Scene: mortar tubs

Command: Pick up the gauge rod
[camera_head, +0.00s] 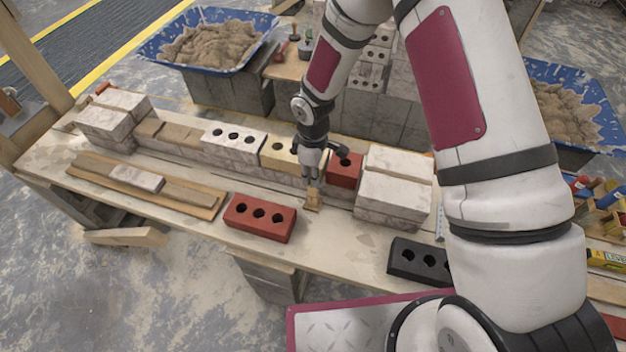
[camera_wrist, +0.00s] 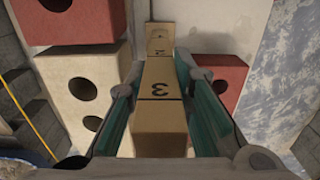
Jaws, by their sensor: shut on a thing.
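The gauge rod (camera_wrist: 160,95) is a tan, square-sided wooden piece with dark number marks, one reading 3. It stands upright on the bench, and its lower end shows in the head view (camera_head: 312,201). My gripper (camera_wrist: 158,90) is shut on it, a finger on each side; it also shows in the head view (camera_head: 312,172). In the wrist view the rod runs away from me between the fingers to a wider tan foot (camera_wrist: 160,38). In the head view my fingers hide the rod's upper part.
A red brick (camera_head: 260,218) lies in front, left of the rod. A cream brick (camera_head: 279,153) and another red brick (camera_head: 345,170) sit in the row behind. Pale blocks (camera_head: 393,197) stand at right, with a black brick (camera_head: 418,262) nearer. The bench (camera_head: 345,236) is bare just in front.

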